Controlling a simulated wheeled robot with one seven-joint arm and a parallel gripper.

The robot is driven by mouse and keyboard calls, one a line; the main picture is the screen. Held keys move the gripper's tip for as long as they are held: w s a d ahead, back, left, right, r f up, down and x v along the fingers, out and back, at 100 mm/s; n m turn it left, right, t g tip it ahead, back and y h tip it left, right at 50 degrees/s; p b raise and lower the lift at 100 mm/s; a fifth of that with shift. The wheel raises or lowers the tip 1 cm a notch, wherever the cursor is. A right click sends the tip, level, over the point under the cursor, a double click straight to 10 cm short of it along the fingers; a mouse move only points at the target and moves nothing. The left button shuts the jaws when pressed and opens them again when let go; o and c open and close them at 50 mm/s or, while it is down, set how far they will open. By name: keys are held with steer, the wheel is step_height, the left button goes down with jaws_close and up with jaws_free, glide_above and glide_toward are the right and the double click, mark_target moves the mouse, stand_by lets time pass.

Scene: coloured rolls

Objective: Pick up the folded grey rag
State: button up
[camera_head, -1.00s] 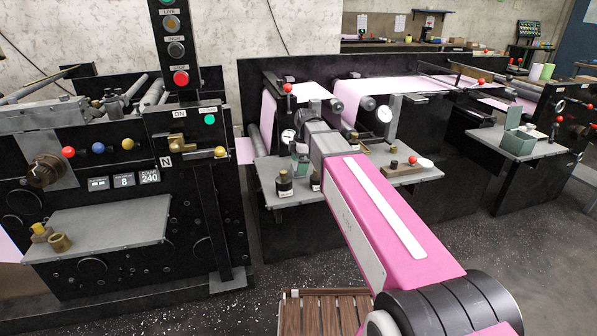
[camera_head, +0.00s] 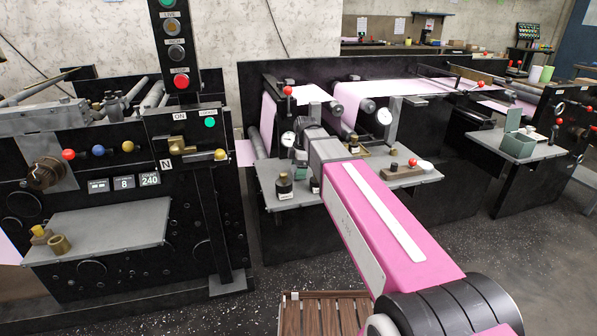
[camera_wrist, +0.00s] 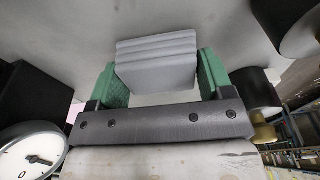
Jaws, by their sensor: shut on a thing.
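The folded grey rag (camera_wrist: 156,62) shows in the wrist view as a neat stack of several pale layers. It sits between the two green fingers of my gripper (camera_wrist: 158,75), which are shut on it from both sides. A pale grey surface lies behind the rag; I cannot tell whether the rag touches it. In the head view my pink arm reaches to the grey shelf (camera_head: 405,180) of the middle machine. My wrist hides the rag there.
A black jar (camera_head: 284,186) stands on the shelf left of my wrist. A red-knobbed wooden piece (camera_head: 402,168) lies to the right. A round white dial (camera_wrist: 32,152) and dark objects are close to my gripper in the wrist view. A slatted wooden stand (camera_head: 322,312) is below my arm.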

steer(key=shift+r, duration=0.7)
step_height(320, 180, up, 3)
steer(key=shift+f, duration=0.2)
steer(key=s+a+r, duration=0.6)
steer(key=s+a, duration=0.2)
steer(key=shift+s+r, duration=0.3)
steer(key=shift+r, duration=0.05)
